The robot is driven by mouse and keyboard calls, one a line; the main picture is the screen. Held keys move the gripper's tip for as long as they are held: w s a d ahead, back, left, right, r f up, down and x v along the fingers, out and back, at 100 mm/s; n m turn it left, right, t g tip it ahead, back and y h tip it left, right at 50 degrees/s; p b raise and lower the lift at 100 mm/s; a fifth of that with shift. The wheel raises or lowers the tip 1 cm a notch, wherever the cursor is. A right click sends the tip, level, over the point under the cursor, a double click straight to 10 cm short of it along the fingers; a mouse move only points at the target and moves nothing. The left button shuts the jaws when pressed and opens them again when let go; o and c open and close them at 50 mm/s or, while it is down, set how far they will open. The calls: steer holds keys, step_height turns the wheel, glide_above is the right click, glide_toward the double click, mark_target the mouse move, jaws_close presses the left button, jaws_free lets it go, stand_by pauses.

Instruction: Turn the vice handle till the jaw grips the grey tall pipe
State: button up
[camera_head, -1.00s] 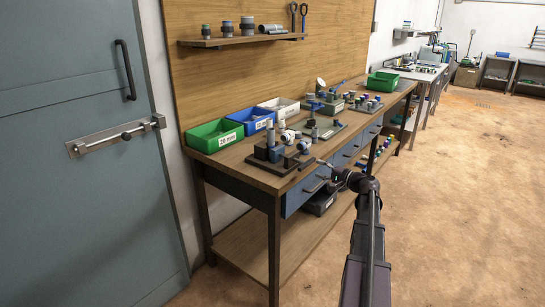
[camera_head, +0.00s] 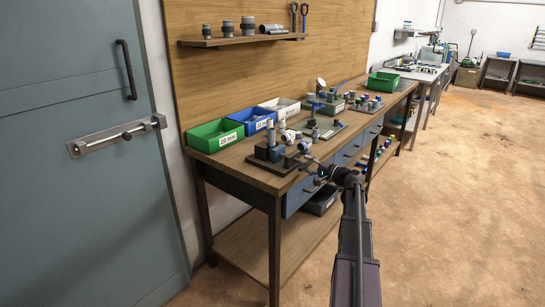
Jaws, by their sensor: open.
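The grey tall pipe (camera_head: 271,134) stands upright at the dark vice (camera_head: 262,152), on the near left end of the workbench. The vice's dark base (camera_head: 283,167) runs toward the bench's front edge. My gripper (camera_head: 309,160) is at the front edge of the bench, just right of the vice, near its handle end (camera_head: 303,147). It is open. The picture is too small to tell whether the fingers touch the handle, or whether the jaw touches the pipe.
Green (camera_head: 216,136), blue (camera_head: 250,121) and white (camera_head: 280,108) bins stand behind the vice. Fittings on boards (camera_head: 326,132) lie to its right. Drawers with handles are under the bench top (camera_head: 235,162). The floor (camera_head: 450,200) to the right is clear.

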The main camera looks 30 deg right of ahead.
jaws_close()
steer(key=shift+m, duration=2.3)
